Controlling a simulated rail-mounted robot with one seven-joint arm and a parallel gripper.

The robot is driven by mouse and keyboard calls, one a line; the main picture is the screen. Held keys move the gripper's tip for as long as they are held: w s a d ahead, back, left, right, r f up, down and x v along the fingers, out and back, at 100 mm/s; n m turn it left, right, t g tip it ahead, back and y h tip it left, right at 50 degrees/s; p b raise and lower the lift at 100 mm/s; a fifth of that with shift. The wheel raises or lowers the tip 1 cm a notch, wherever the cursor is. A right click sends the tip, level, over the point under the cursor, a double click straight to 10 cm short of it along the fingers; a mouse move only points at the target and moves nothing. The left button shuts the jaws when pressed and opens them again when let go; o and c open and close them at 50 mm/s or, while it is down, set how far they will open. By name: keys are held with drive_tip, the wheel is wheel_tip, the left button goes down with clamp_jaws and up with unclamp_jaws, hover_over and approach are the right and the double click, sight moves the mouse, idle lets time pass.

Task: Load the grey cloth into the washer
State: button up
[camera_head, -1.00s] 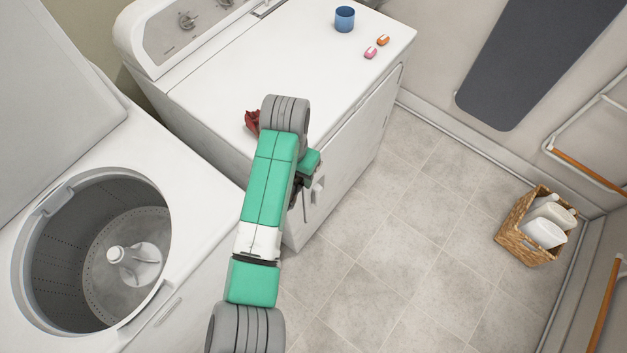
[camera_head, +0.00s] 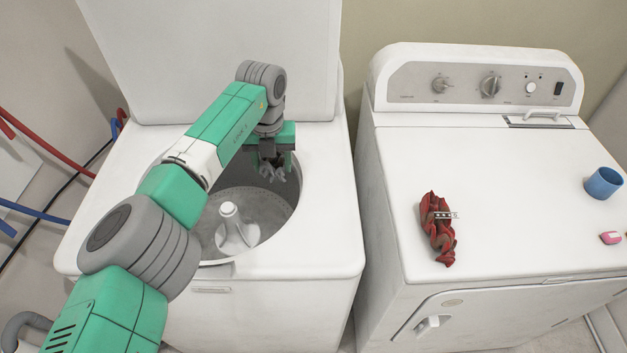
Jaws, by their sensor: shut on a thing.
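My gripper (camera_head: 275,177) is over the back right part of the open washer's tub, pointing down. It is shut on a small grey thing, likely the grey cloth; its shape is hard to tell from the fingers at this size. The washer (camera_head: 318,240) is a white top-loader with its lid up. Its round metal tub (camera_head: 272,207) shows a pale agitator (camera_head: 232,230) in the middle and no cloth in the visible part. My arm hides the tub's left side.
A white dryer (camera_head: 510,240) stands to the right, across a narrow gap. On it lie a twisted red cloth (camera_head: 437,228), a blue cup (camera_head: 603,183) and a pink item (camera_head: 610,238). The raised washer lid (camera_head: 215,50) stands behind my arm. Red and blue hoses (camera_head: 50,150) run at the left.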

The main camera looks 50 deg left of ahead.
drive_tip(key=shift+s+a+f, duration=0.1)
drive_tip(key=shift+s+a, duration=0.1)
drive_tip(key=shift+s, duration=0.05)
wheel_tip(320, 180, down, 7)
drive_tip(key=b, duration=0.5)
drive_tip(key=shift+r, duration=0.2)
drive_tip(key=o, duration=1.1)
drive_tip(key=shift+c, duration=0.2)
wheel_tip(320, 180, up, 12)
drive_tip(key=p, duration=1)
drive_tip(key=shift+r+p, duration=0.15)
drive_tip(key=shift+p, duration=0.15)
